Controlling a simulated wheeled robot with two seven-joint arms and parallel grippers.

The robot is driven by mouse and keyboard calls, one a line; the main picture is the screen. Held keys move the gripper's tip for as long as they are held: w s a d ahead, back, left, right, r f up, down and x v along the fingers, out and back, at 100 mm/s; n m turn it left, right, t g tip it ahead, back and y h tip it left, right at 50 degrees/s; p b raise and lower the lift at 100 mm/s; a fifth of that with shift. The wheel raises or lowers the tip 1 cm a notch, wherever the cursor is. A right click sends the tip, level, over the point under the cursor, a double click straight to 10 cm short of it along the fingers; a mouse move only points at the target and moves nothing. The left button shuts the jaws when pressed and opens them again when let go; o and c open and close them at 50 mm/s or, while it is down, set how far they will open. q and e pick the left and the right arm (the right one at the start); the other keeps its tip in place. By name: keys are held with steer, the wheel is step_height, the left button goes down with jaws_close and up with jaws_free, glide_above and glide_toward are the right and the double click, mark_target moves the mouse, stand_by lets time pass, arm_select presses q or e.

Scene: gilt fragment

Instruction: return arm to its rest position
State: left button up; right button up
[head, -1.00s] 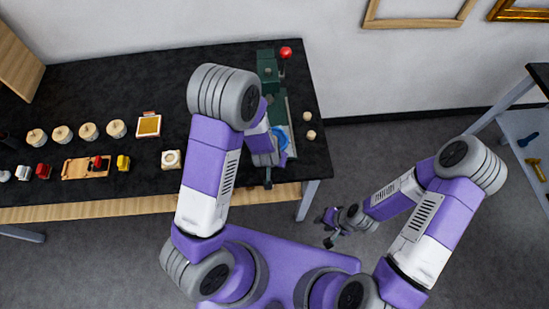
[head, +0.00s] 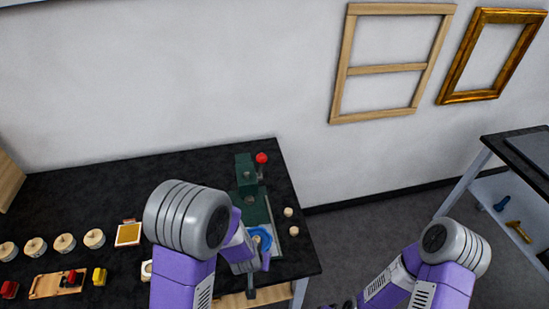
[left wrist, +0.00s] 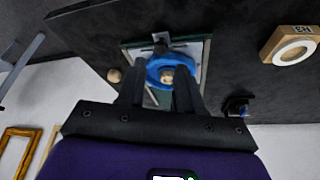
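My left arm (head: 188,222) reaches over the black table to the green machine (head: 253,208) at its right end. In the head view my arm hides most of its gripper. In the left wrist view my left gripper (left wrist: 158,76) is open, its two dark fingers apart. A blue ring (left wrist: 154,72) with a small pale round piece inside lies just beyond the fingertips, on the machine; I cannot tell whether a finger touches it. The ring also shows in the head view (head: 265,237).
The machine has a red knob (head: 262,158). Two small pale pieces (head: 291,222) lie right of it. Wooden discs (head: 65,242), a gold square (head: 128,234) and coloured blocks (head: 99,276) are at the left. Open floor (head: 365,220) separates the black table (head: 300,256) from the right bench (head: 525,155).

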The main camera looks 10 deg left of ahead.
arm_select(q)
steer(key=s+d+f+n+g+h, duration=0.2)
steer(key=s+f+n+g+h, duration=0.15)
steer(key=s+f, duration=0.85)
step_height(320, 180, down, 11)
steer(key=b, duration=1.1)
steer(key=shift+s+d+m+h, duration=0.2)
steer(key=shift+s+m+h, duration=0.1)
steer(key=shift+m+h, duration=0.05)
